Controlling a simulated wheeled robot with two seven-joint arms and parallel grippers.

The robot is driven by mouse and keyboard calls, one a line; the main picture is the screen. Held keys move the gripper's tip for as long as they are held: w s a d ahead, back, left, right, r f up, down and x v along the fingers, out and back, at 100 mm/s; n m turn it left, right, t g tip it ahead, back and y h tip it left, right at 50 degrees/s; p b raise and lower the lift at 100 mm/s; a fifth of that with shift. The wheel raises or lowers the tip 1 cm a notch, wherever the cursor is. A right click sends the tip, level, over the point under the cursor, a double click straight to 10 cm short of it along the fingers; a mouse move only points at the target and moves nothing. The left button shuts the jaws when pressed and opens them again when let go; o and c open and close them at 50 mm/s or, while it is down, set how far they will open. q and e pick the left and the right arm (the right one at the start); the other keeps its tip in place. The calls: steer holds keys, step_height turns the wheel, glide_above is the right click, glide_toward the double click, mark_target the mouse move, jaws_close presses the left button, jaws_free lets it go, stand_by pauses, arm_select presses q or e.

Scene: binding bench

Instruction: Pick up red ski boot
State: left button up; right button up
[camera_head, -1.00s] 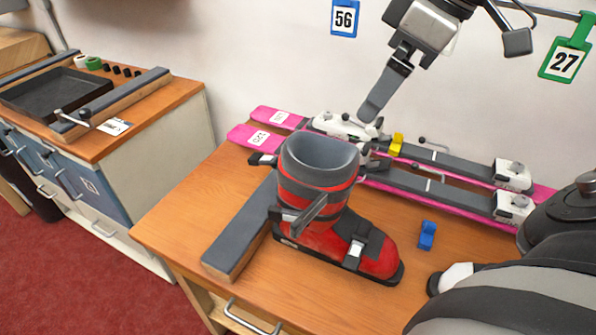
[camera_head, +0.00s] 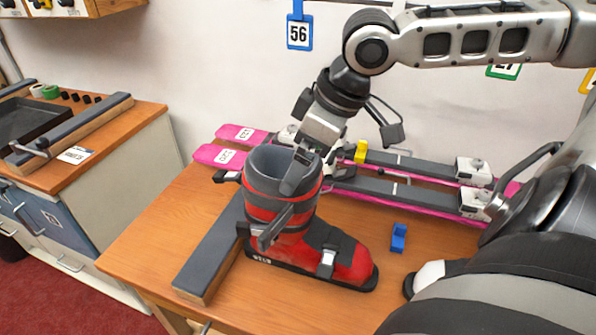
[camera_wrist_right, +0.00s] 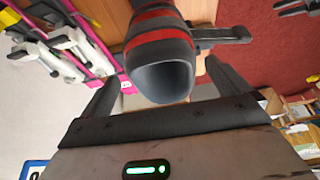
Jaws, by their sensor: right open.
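The red ski boot (camera_head: 312,252) stands upright on the wooden bench, its grey cuff open at the top and its toe toward the lower right. My right gripper (camera_head: 298,172) is at the boot's cuff, pointing down, with one finger visible over the opening. In the right wrist view the open right gripper (camera_wrist_right: 167,72) has its fingers on either side of the boot's cuff (camera_wrist_right: 160,50), with gaps seeming to remain. Whether either finger touches the boot cannot be told. My left gripper is not in view.
A dark-topped bar (camera_head: 212,245) lies close to the boot's left. Pink skis (camera_head: 225,153) with bindings lie behind it. A small blue block (camera_head: 398,238) is to the right. A second cabinet (camera_head: 110,175) stands at the left.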

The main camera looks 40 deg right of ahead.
steer(key=x, duration=0.3)
steer(key=shift+b, duration=0.35)
steer(key=c, duration=1.7)
steer(key=shift+w+r, duration=0.1)
steer(key=shift+r, duration=0.1)
steer(key=shift+c, duration=0.2)
